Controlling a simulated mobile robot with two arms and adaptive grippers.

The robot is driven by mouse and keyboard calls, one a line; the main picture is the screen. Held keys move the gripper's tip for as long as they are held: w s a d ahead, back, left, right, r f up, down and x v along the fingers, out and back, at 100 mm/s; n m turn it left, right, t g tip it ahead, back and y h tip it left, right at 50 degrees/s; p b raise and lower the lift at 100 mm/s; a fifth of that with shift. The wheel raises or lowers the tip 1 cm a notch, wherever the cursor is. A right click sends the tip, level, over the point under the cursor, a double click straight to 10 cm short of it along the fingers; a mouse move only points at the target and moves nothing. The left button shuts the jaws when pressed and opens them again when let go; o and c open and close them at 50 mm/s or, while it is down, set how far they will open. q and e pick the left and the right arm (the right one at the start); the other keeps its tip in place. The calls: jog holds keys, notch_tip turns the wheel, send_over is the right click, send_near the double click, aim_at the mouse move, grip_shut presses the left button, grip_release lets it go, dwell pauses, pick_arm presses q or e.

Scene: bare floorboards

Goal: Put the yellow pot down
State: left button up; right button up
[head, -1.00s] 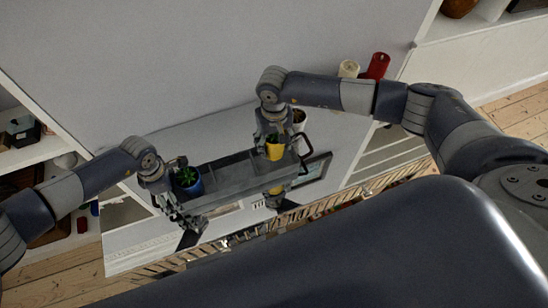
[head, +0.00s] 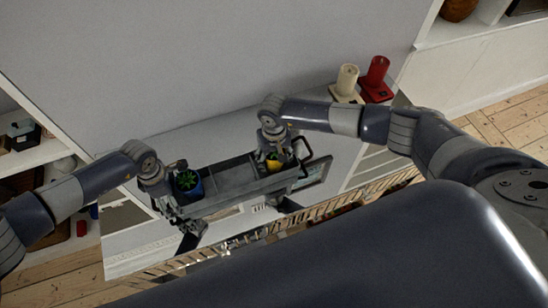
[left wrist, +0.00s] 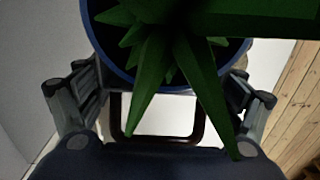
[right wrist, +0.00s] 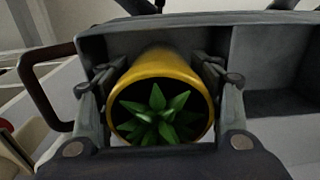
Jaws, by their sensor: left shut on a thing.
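The yellow pot (head: 273,163), with a small green plant, is low in the right-end compartment of a long grey tray (head: 245,191). Its lower part is hidden in the head view. My right gripper (head: 273,145) comes from above and is shut on the yellow pot; in the right wrist view its fingers press both sides of the pot (right wrist: 162,68). My left gripper (head: 180,214) is at the tray's left end, shut on the tray, with the tray's handle (left wrist: 157,138) between its fingers. The fingertips are hidden behind the blue pot (left wrist: 92,42).
The blue pot (head: 187,190) with a spiky plant stands in the tray's left end. Shelves (head: 35,158) line the left side. Floorboards (head: 515,118) are bare at right.

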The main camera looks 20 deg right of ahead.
dwell(0.3)
notch_tip(320, 180, up, 12)
jog(key=shift+r, duration=0.2)
dwell(0.3)
pick_arm(q)
jog(key=o, duration=1.2)
jog(key=shift+r, duration=0.15)
